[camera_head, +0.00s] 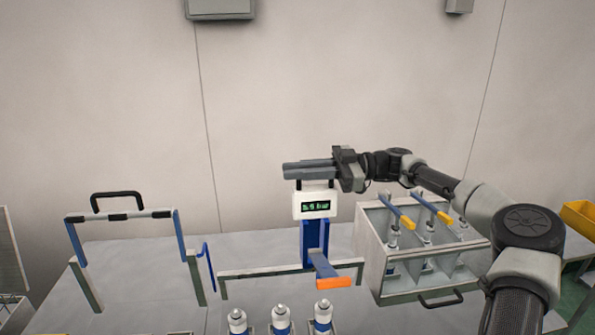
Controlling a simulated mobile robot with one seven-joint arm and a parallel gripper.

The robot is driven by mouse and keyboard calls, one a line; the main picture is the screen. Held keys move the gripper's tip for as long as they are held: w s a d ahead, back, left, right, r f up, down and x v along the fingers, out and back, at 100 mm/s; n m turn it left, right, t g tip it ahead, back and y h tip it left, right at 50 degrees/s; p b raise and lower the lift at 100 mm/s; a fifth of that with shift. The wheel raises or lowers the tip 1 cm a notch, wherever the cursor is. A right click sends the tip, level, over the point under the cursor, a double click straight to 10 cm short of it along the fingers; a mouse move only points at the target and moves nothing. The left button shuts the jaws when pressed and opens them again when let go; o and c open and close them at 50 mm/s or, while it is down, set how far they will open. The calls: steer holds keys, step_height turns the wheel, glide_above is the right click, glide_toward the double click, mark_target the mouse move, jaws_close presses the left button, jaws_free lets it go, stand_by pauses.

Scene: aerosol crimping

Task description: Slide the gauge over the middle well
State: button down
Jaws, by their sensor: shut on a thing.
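The gauge (311,206) is a white box with a dark display with green digits, on a blue upright (315,240). My gripper (291,170) reaches in from the right and is shut on the gauge's top handle, mostly hidden by the fingers. Three white and blue cans stand in a row at the bottom edge: left (237,321), middle (281,319) and right (323,315). The wells under them are largely out of view. The gauge stands behind the row, nearer in line with the right can than the middle one.
A grey lever with an orange end (334,283) juts forward below the gauge. A low grey rail (250,273) runs behind the cans. A frame with a black handle (117,200) stands left. A clear-fronted case (420,295) with blue and yellow levers stands right, under my arm.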

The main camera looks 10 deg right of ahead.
steer(key=a+b, duration=0.7)
steer(key=a, duration=0.3)
steer(key=shift+a, duration=0.2)
steer(key=shift+w+r, duration=0.1)
steer(key=c, duration=1.8)
jaws_free()
steer(key=shift+d+b, duration=0.1)
steer(key=shift+b, duration=0.2)
steer(key=d, duration=1.7)
steer(key=shift+d, duration=0.1)
